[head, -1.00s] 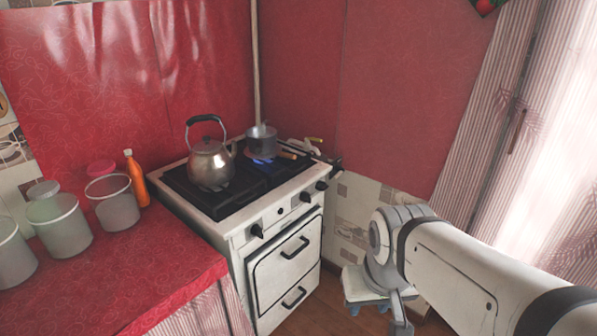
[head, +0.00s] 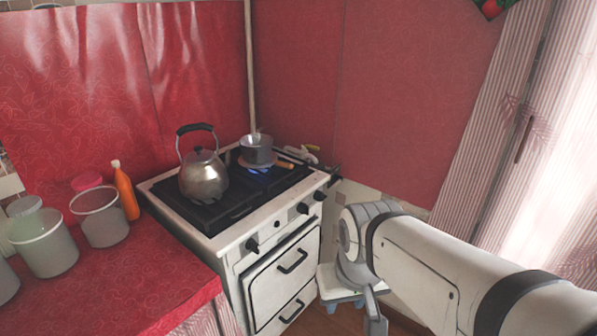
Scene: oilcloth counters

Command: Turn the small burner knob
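The white stove (head: 228,238) stands in the corner with black knobs along its front edge. One knob (head: 252,245) is at the left, a small dark round spot (head: 277,224) is near the middle, and two knobs, one inner (head: 302,208) and one outer (head: 319,195), are at the right. I cannot tell which is the small burner knob. A blue flame (head: 257,171) shows under the small pot at the back right burner. My arm reaches in from the lower right, its bend right of the stove front.
A metal kettle (head: 204,177) stands on the left burner and a small pot (head: 256,150) at the back right. The red counter (head: 125,270) holds containers and an orange bottle (head: 125,192).

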